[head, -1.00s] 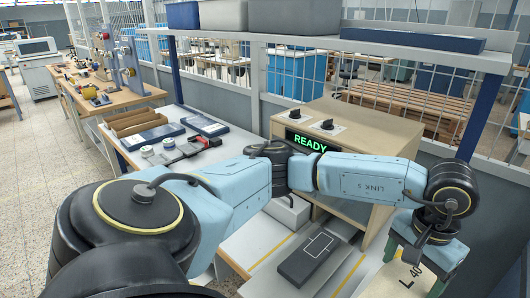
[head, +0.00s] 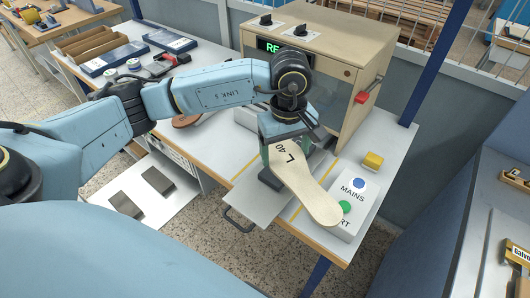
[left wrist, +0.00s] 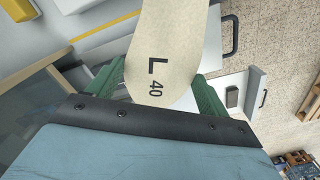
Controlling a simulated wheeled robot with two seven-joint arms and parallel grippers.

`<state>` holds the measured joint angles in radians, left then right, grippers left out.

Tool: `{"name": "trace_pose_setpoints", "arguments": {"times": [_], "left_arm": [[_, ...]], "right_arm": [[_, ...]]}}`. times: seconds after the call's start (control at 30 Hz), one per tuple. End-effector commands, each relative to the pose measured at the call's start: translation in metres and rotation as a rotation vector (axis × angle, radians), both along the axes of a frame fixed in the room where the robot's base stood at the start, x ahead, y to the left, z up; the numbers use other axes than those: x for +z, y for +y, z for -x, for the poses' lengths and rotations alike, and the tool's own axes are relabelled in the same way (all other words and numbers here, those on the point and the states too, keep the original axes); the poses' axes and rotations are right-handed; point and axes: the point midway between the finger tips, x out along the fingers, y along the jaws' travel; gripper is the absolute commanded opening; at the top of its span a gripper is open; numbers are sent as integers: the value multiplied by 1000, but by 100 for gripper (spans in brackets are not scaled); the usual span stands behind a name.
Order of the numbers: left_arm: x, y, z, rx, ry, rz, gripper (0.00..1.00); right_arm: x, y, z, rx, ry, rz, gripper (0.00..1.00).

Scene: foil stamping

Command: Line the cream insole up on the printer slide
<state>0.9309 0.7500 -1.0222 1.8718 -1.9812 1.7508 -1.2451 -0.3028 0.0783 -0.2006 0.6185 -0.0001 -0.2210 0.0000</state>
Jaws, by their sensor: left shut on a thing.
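The cream insole (head: 302,180), marked "L 40", is held in my left gripper (head: 284,146). The green fingers are shut on its marked end. Its other end reaches toward the front right, beside the green button. In the left wrist view the insole (left wrist: 168,42) runs up between the green fingers. The white printer slide (head: 243,202), with a dark handle, lies below and left of the insole. A dark block (head: 269,179) shows beside the insole, partly covered by it. In the head view the insole looks raised above the slide; the exact gap cannot be told. My right gripper is out of view.
The wooden printer (head: 310,62) stands behind, its display partly hidden by my arm. A control box (head: 349,207) with blue and green buttons sits at the right, near a yellow block (head: 372,161).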

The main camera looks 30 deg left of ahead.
Motion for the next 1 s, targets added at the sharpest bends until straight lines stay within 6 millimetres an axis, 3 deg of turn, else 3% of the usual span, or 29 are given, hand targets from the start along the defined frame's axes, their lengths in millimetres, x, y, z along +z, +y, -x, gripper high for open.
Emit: {"name": "trace_pose_setpoints", "arguments": {"times": [0.6,0.8,1.0], "left_arm": [[-34,28,11,1518,27,1,55],[-42,35,14,1856,25,-3,55],[-47,38,16,1988,22,-4,55]], "right_arm": [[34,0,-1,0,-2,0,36],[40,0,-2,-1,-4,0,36],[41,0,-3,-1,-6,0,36]]}}
